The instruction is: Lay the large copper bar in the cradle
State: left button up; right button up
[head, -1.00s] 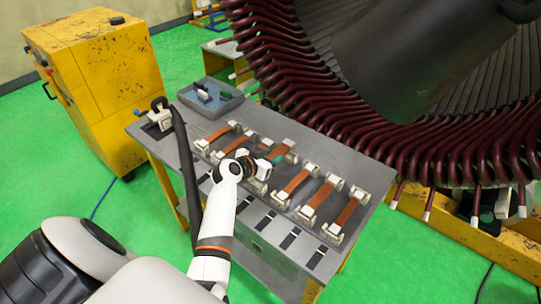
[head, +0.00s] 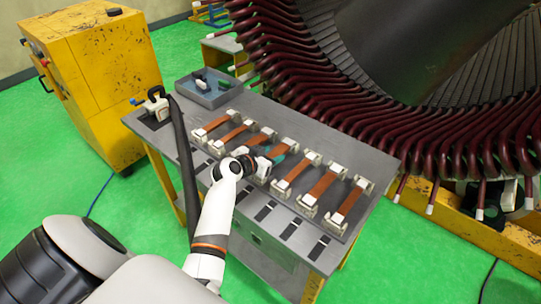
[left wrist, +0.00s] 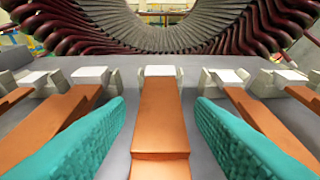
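My left gripper (head: 265,164) is over the middle of the table. In the left wrist view its two teal finger pads (left wrist: 160,140) are spread wide, with nothing clasped between them. A copper bar (left wrist: 158,115) runs lengthwise in the gap, clear of both pads, its far end at a white-topped cradle block (left wrist: 160,72). In the head view this bar (head: 289,147) is partly hidden by the gripper. Several similar bars lie beside it in cradles; I cannot tell which is the large one. My right gripper is not in view.
The grey table (head: 330,265) has dark slots along its front. A grey bin (head: 212,97) with small items stands at its back left. The large stator (head: 430,150) with dark red coils rises behind the table. A yellow cabinet (head: 95,95) stands at left.

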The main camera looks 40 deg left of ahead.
pick_arm(q)
jog(key=shift+o, duration=0.7)
jog(key=shift+s+d+f, duration=0.1)
jog(key=shift+f, duration=0.15)
jog(key=shift+s, duration=0.2)
jog(key=b+v, duration=0.2)
jog(key=v, duration=0.9)
jog(key=shift+s+r, duration=0.2)
jog(key=shift+r, duration=0.25)
